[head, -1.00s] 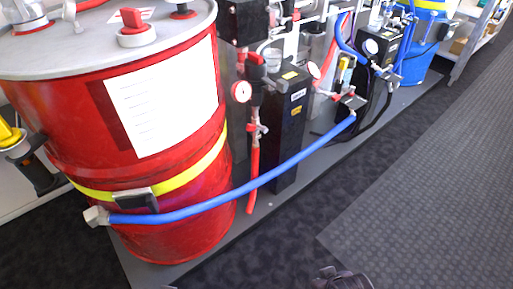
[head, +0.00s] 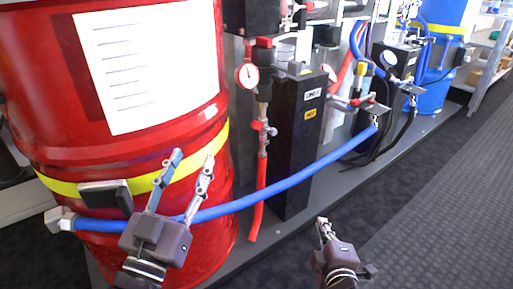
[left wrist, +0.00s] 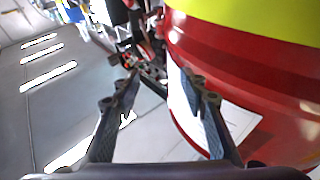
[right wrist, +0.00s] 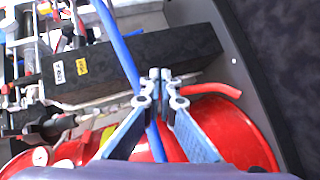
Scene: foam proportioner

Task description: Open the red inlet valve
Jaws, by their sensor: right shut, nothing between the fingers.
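A small valve with red handle parts (head: 264,128) sits on the vertical pipe below a round gauge (head: 247,76), beside the red drum. A red hose (head: 257,205) hangs below it. I cannot tell for sure that this is the red inlet valve. My left gripper (head: 192,160) is open and empty in front of the drum, left of that valve and apart from it. Its spread fingers also show in the left wrist view (left wrist: 152,88). My right gripper (head: 323,222) is shut and empty, low and right of the valve. Its fingertips meet in the right wrist view (right wrist: 161,73).
The red drum (head: 160,65) fills the left. A blue hose (head: 300,176) runs from the drum's lower left across to the right-hand equipment. A black box (head: 296,150) stands right of the valve. A blue drum (head: 436,90) and shelves (head: 490,70) stand farther back. The floor at right is clear.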

